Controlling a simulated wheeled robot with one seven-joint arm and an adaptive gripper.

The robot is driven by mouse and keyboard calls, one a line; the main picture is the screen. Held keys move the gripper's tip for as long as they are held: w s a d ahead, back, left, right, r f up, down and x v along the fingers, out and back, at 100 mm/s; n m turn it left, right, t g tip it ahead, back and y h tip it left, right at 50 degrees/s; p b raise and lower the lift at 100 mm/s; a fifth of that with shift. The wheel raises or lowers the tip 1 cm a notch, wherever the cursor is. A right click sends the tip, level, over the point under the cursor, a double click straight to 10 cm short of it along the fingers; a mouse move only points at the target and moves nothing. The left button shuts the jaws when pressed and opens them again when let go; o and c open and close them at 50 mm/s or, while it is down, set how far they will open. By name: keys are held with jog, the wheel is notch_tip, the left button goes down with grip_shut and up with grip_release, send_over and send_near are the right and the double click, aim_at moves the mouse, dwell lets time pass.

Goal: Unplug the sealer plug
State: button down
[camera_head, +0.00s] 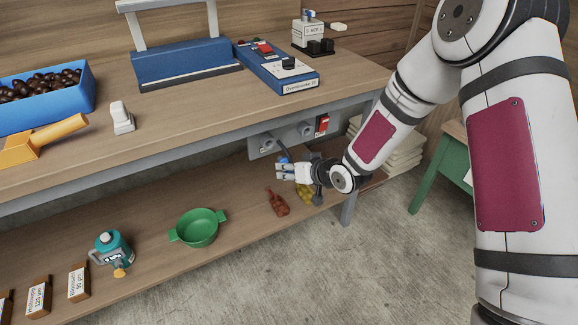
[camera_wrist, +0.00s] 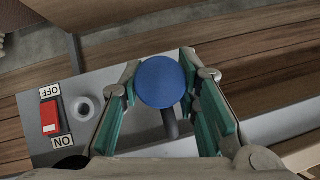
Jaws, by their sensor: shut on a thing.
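The sealer plug (camera_wrist: 160,82) is a round blue piece with a dark cord (camera_wrist: 170,124) at its lower side. My gripper (camera_wrist: 160,78) is shut on it, with a green-padded finger on each side. Behind it is the grey socket panel (camera_wrist: 62,82), which also shows under the table's front edge in the head view (camera_head: 262,142). In the head view my gripper (camera_head: 283,171) is at this panel and a little blue of the plug (camera_head: 283,159) shows. The plug's far side is hidden, so I cannot tell whether it is in a socket.
The panel has a red switch (camera_wrist: 50,116) marked OFF and ON, and an empty round socket (camera_wrist: 83,108). The blue sealer (camera_head: 185,64) and its control box (camera_head: 276,66) stand on the table.

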aim_at(280, 158)
jog(key=shift+w+a, duration=0.1)
jog(key=shift+w+a+b, duration=0.3)
jog(key=shift+w+a, duration=0.2)
jog(key=shift+w, duration=0.3)
jog(key=shift+w+a+b, duration=0.25)
jog(key=shift+w+a, duration=0.25)
jog(key=shift+w, duration=0.25)
jog(key=shift+w+a+b, duration=0.3)
jog(key=shift+w+a, duration=0.2)
jog(key=shift+w, duration=0.3)
jog(key=shift+w+a+b, duration=0.3)
jog(key=shift+w+a, duration=0.05)
jog(key=shift+w, duration=0.1)
jog(key=shift+w+a, duration=0.2)
jog(key=shift+w, duration=0.05)
jog(key=shift+w+a+b, duration=0.3)
jog(key=shift+w+a, duration=0.05)
jog(key=shift+w, duration=0.25)
jog(key=shift+w+a, duration=0.2)
jog(key=shift+w, duration=0.05)
jog(key=c, duration=1.1)
grip_release()
